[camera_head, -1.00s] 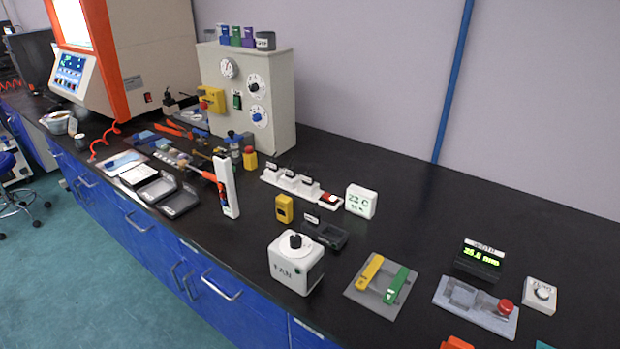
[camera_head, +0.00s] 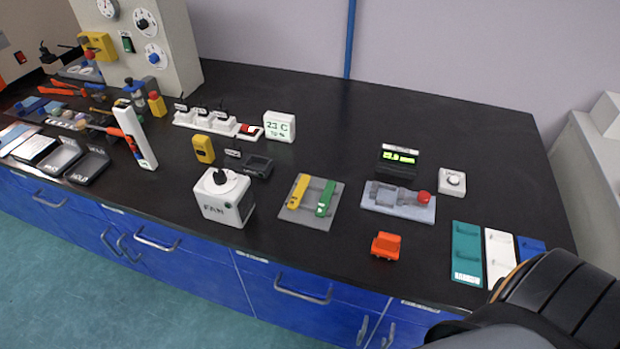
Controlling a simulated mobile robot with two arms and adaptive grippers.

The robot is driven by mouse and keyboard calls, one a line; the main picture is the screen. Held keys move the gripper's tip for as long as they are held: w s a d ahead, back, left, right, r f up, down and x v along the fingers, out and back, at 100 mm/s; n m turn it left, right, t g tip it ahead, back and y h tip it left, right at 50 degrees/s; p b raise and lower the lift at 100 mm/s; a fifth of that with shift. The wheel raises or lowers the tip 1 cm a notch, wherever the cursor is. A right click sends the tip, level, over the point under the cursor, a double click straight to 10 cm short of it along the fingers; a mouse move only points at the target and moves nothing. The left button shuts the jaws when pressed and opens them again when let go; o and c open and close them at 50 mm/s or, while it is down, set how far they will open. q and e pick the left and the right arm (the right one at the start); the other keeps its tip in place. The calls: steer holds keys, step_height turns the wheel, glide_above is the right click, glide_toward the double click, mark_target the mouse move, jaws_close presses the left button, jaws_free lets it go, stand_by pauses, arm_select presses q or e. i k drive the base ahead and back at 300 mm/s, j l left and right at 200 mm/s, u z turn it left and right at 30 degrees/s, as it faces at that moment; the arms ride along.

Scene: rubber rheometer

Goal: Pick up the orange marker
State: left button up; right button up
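A small orange block-shaped thing (camera_head: 386,246) sits on the black bench top near the front edge, right of centre. It is the loose orange item that best fits the orange marker, but I cannot make out a pen shape. Nothing touches it. Part of my own arm, dark with an orange ring, shows at the lower right corner. Neither gripper's fingers are in view.
Right of it lie teal (camera_head: 467,252), white (camera_head: 499,258) and blue (camera_head: 530,250) plates. Behind it stands a grey fixture with a red knob (camera_head: 424,197). A green-and-yellow rack (camera_head: 312,214) and white FAN box (camera_head: 224,198) are left.

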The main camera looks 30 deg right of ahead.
mark_target(386, 245)
steer(key=z, duration=1.6)
